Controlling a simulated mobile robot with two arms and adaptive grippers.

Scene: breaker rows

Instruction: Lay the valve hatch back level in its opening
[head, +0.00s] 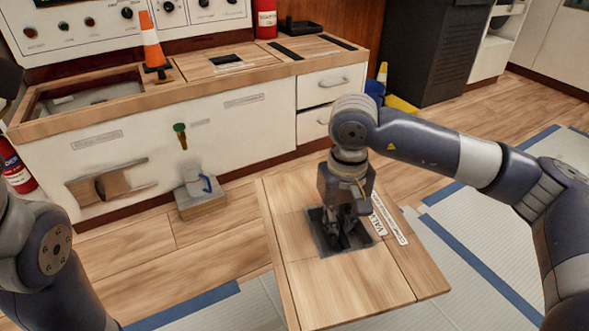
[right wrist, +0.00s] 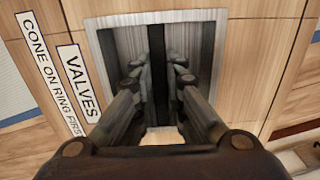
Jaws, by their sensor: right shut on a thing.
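The valve hatch (head: 345,285) is a wood-planked panel low in front of the cabinet. A "VALVES" label (right wrist: 82,82) and a "CONE ON RING FIRST" label (right wrist: 45,72) show on its wood in the right wrist view. My right gripper (head: 343,235) reaches down into the hatch's square grey recess (head: 318,238). Its fingers (right wrist: 160,80) are shut on the dark handle bar (right wrist: 158,70). The opening's rim cannot be made out under the panel. I cannot tell whether the panel lies fully level. My left gripper is out of view; only that arm shows.
An orange cone (head: 152,45) stands on the cabinet top beside an open compartment (head: 85,95). A grey box with a blue handle (head: 201,197) sits on the floor at the cabinet's foot. Blue-edged pale mats (head: 480,250) lie right of the hatch. Bare wooden floor (head: 190,265) lies left.

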